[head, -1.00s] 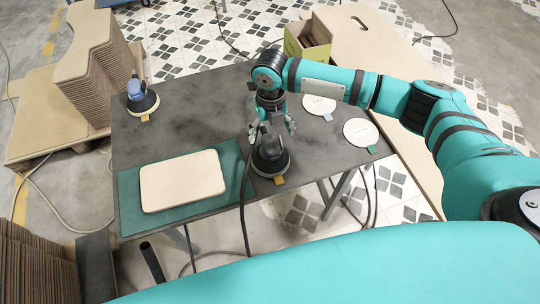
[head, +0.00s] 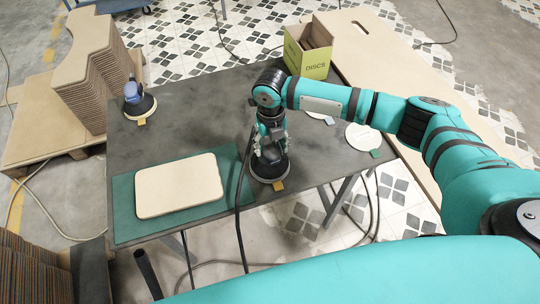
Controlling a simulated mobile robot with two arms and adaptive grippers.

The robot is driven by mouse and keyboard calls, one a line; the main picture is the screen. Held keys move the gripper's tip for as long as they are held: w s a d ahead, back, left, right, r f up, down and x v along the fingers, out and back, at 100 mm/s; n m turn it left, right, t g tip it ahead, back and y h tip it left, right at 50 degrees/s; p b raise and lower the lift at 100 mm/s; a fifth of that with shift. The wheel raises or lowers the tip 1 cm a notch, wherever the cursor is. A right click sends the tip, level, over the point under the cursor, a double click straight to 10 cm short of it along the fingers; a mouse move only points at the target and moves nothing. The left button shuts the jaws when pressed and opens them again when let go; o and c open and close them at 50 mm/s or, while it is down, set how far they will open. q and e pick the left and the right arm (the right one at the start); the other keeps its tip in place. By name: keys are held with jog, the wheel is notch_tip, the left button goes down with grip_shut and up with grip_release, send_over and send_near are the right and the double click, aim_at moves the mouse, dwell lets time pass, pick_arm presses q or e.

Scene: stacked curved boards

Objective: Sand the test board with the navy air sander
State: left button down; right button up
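The test board (head: 179,186) is a pale, rounded rectangle lying on a green mat (head: 124,222) at the table's left front. A blue sander (head: 138,97) stands on a round pad at the table's far left. A second, dark sander (head: 270,170) stands near the table's front edge, right of the mat, with a dark hose beside it. My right gripper (head: 271,146) points down around the top of this dark sander. The fingers and arm hide its upper body, so whether they are closed on it is unclear. My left gripper is out of view.
A yellow-green box marked DISCS (head: 308,50) stands at the back right. Pale discs (head: 362,137) with coloured tabs lie on the table's right side. Stacks of curved boards (head: 85,75) stand to the left. The table's middle (head: 195,115) is clear.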

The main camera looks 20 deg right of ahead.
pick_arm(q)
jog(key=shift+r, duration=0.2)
pick_arm(e)
jog(key=shift+a+r, duration=0.15)
jog(key=shift+r, duration=0.05)
jog(key=shift+c, duration=0.2)
jog(key=shift+r+p, duration=0.45)
jog(key=shift+p, duration=0.15)
jog(key=shift+c, duration=0.6)
jog(key=shift+r+p, duration=1.85)
jog(key=shift+r, duration=0.1)
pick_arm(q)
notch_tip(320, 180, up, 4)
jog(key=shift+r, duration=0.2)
